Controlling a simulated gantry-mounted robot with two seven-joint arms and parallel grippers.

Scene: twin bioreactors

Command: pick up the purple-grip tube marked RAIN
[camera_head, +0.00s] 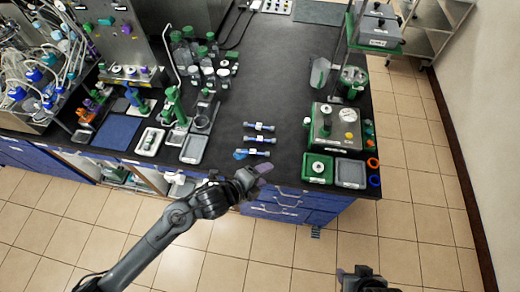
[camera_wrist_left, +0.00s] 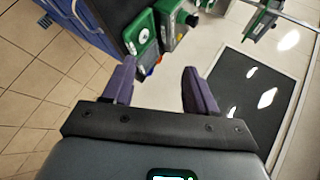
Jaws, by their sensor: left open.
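My left gripper (camera_head: 262,172), with purple fingers, is at the bench's front edge, just nearer than the near tube. In the left wrist view it is open and empty (camera_wrist_left: 158,68); no tube shows there. My right gripper (camera_head: 362,278) shows partly at the bottom edge, its jaws unclear.
A green tray (camera_head: 317,180) and a grey tray (camera_head: 350,185) lie to the right, before a green-and-metal device (camera_head: 335,145). Bottles (camera_head: 182,52) and green stands are at left. The black bench (camera_head: 275,80) beyond the tubes is clear.

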